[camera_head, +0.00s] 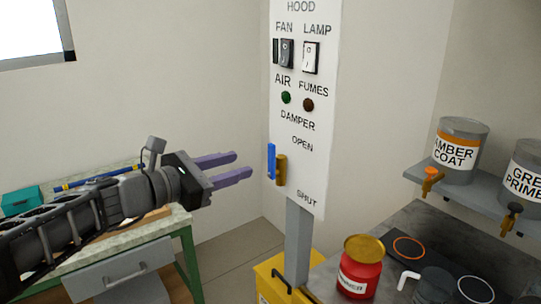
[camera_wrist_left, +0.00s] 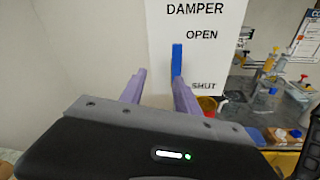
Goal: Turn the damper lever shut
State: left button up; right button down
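The white hood panel (camera_head: 300,110) stands upright on a grey post, with DAMPER, OPEN above and SHUT below. The damper lever has a blue handle (camera_head: 271,160) standing upright at the panel's left side, beside a brass-coloured part (camera_head: 281,170). In the left wrist view the blue handle (camera_wrist_left: 177,60) rises left of OPEN and SHUT. My left gripper (camera_head: 243,164) is open, its two purple fingers pointing at the lever from the left with a gap before it. In the left wrist view the handle's lower end is behind the right fingertip. My right gripper is not in view.
A red jar (camera_head: 361,272) stands on the grey worktop below the panel. A shelf (camera_head: 479,199) with paint cans is at the right. A yellow box (camera_head: 283,283) sits by the post. A green-legged bench (camera_head: 187,250) is under my left arm.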

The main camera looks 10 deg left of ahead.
aim_at(269, 149)
pick_arm(q)
jog(key=d+r+n+h, duration=0.1)
jog(key=s+d+r+h, duration=0.1)
jog(key=shift+s+r+n, duration=0.1)
jog(key=shift+r+n, duration=0.2)
jog(key=shift+n, duration=0.1)
jog(key=shift+d, duration=0.1)
jog(key=p+x, duration=0.1)
jog(key=x, duration=0.6)
jog(key=shift+w+d, duration=0.25)
jog(key=shift+w, duration=0.05)
grip_shut()
